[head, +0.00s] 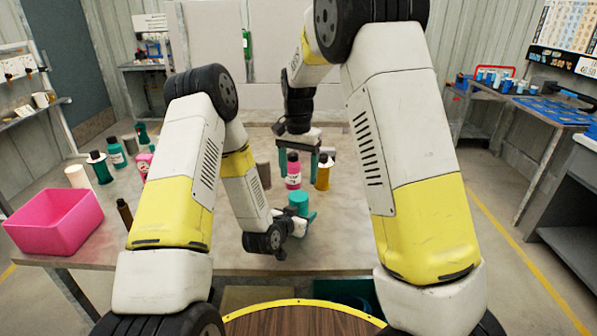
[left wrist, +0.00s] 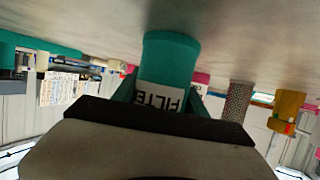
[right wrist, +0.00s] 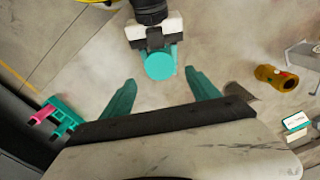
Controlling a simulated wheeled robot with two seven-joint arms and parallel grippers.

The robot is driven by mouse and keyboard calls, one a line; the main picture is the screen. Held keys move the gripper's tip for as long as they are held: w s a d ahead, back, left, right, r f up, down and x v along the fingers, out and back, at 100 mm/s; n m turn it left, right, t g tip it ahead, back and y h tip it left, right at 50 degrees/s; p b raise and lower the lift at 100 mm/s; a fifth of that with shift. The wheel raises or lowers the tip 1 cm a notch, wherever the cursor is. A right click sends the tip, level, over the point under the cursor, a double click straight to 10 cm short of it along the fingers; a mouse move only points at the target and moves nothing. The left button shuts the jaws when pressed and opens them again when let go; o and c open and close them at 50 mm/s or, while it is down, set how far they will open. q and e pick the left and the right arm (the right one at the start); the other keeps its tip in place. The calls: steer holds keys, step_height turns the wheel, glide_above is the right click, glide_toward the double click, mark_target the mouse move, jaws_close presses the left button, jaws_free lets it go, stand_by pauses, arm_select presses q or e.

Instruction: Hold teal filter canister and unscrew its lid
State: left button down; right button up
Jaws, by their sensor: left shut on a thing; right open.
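The teal filter canister (head: 298,200) is at the front middle of the table. My left gripper (head: 298,222) is shut around it from the side. In the left wrist view the canister (left wrist: 168,65) sits between the teal fingers, with part of a white "FILTE" label showing. My right gripper (head: 306,156) is open and empty, pointing down behind the canister in the head view. In the right wrist view the round teal top of the canister (right wrist: 160,63) lies beyond and between the spread fingertips, apart from them. The seam between lid and body is not clear.
A pink bottle (head: 293,175) and a yellow bottle (head: 323,176) stand behind the canister. A grey cylinder (head: 263,172) is nearby. Several bottles and a pink bin (head: 54,222) are at the left. The table's front strip (head: 215,258) is mostly clear.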

mark_target(298, 195)
step_height(298, 195, down, 8)
steer(key=shift+r, duration=0.1)
stand_by(0.4)
steer(key=shift+c, duration=0.2)
steer(key=c, duration=1.4)
steer(key=n, duration=0.6)
steer(key=shift+r, duration=0.15)
steer(key=shift+r, duration=1)
